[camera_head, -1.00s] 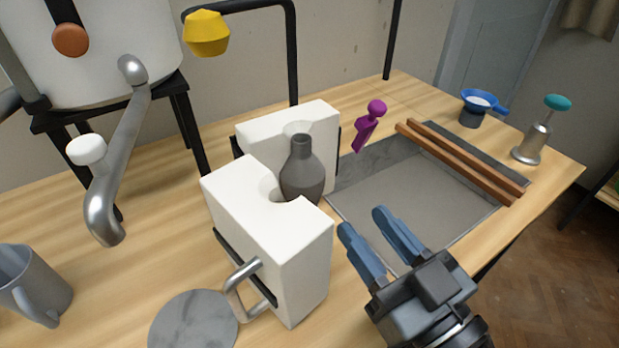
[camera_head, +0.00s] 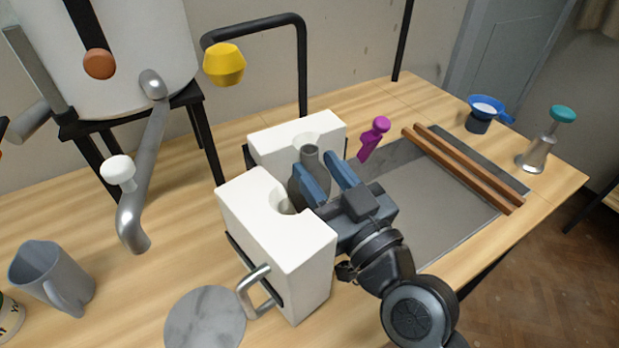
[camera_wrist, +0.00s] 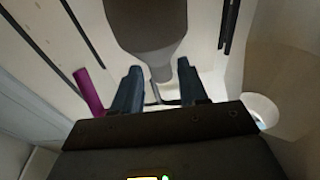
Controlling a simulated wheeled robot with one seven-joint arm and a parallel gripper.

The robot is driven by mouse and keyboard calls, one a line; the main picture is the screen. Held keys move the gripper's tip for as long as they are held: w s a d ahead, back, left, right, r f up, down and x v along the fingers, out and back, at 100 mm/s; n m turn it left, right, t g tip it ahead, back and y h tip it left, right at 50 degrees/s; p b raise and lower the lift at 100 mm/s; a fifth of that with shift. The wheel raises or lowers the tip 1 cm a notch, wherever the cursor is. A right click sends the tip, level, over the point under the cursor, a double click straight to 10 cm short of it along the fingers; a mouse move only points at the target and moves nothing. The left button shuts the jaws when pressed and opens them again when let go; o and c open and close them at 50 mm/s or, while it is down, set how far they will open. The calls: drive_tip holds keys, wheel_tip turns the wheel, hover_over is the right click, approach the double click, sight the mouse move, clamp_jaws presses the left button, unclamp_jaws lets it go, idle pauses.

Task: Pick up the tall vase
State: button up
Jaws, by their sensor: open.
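The tall vase (camera_head: 309,160) is dark grey with a narrow neck and a round body. It stands upright between two white mould halves, the near one (camera_head: 285,236) and the far one (camera_head: 275,140). My gripper (camera_head: 319,168) is open, with its blue fingers at the vase and partly hiding its body in the head view. In the wrist view, the vase (camera_wrist: 146,24) appears inverted, its neck between and beyond the open fingers (camera_wrist: 160,88). I cannot tell whether either finger touches it.
A purple object (camera_head: 375,138) stands behind the shallow grey tray (camera_head: 433,215). Two brown bars (camera_head: 462,167) lie across the tray. A grey disc (camera_head: 204,322), a jug (camera_head: 50,278) and a metal spout (camera_head: 140,205) are to the left.

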drive_tip(key=shift+x, duration=0.9)
drive_tip(key=c, duration=0.6)
drive_tip(key=shift+r, duration=0.1)
